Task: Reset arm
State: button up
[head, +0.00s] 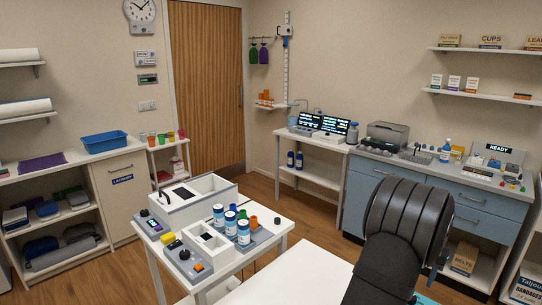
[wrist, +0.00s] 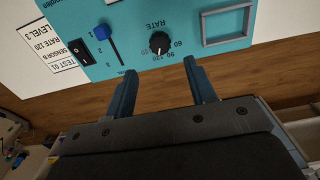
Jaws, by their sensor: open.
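My gripper (wrist: 160,66) is in the wrist view, with its two dark blue fingers apart and nothing between them. The fingers point at a teal control panel (wrist: 185,20). The panel carries a black RATE knob (wrist: 159,43), which lies just beyond the gap between the fingertips. A slider with a blue handle (wrist: 101,31) and a black rocker switch (wrist: 82,53) are to its left. A grey square frame (wrist: 227,25) is to its right. I cannot tell whether the fingertips touch the panel; they appear apart from it.
A white card (wrist: 58,54) beside the panel reads TEST 01, SENSOR B, RATE 120, LEVEL 3. In the head view, a white table (head: 270,232) holds bottles and devices. Blue cabinets (head: 375,184) line the back right. Wooden floor (head: 118,280) shows between the furniture.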

notch_tip(320, 180, down, 8)
jog(key=shift+f, duration=0.15)
dwell(0.5)
notch_tip(320, 180, up, 17)
notch_tip(320, 180, down, 17)
jog(key=shift+f, duration=0.1)
jog(key=n, duration=0.3)
jog(key=shift+n, duration=0.4)
jog(key=n, duration=0.4)
jog(key=shift+n, duration=0.4)
jog(key=n, duration=0.4)
jog(key=shift+n, duration=2.2)
